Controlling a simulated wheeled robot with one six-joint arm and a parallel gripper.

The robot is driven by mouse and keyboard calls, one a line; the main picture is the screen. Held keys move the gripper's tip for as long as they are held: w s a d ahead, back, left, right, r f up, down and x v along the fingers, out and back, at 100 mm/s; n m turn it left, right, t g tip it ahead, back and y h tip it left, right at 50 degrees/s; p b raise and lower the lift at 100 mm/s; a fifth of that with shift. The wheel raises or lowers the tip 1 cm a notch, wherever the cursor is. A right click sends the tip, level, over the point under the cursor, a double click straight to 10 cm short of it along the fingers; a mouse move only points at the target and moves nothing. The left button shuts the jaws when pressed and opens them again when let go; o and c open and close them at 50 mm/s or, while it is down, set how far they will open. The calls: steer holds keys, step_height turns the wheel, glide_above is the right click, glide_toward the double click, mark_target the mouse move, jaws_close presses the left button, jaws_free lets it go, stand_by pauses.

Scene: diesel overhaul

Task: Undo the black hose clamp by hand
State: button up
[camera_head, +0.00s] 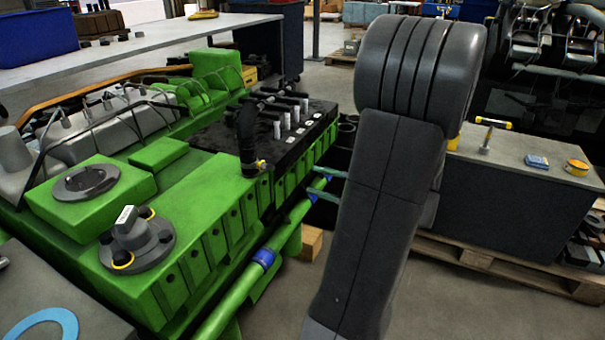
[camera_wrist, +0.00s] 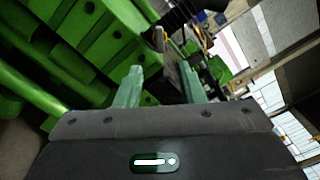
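A black hose (camera_head: 246,130) rises from the black top of the green engine. At its foot is a dark clamp (camera_head: 251,170) with a small yellow piece (camera_head: 262,164). The hose also shows at the top of the wrist view (camera_wrist: 182,14). The clamp's details are too small to make out. My gripper (camera_head: 318,186) is to the right of the clamp and apart from it, beside the engine's green side. In the wrist view its two teal fingers (camera_wrist: 162,88) are spread with nothing held between them. My arm hides part of the scene behind it.
The green engine (camera_head: 200,215) fills the left, with a green pipe with blue bands (camera_head: 264,257) along its side. A grey-topped bench (camera_head: 520,160) with a yellow-handled tool (camera_head: 487,140) and a yellow roll (camera_head: 577,167) stands at right. Open floor lies in front.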

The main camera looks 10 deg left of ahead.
mark_target(270, 168)
steer(key=shift+v, duration=0.9)
steer(key=b+x, duration=0.2)
steer(key=x, duration=1.1)
steer(key=shift+w+a, duration=0.15)
steer(key=shift+a, duration=0.25)
steer(key=shift+d, duration=0.15)
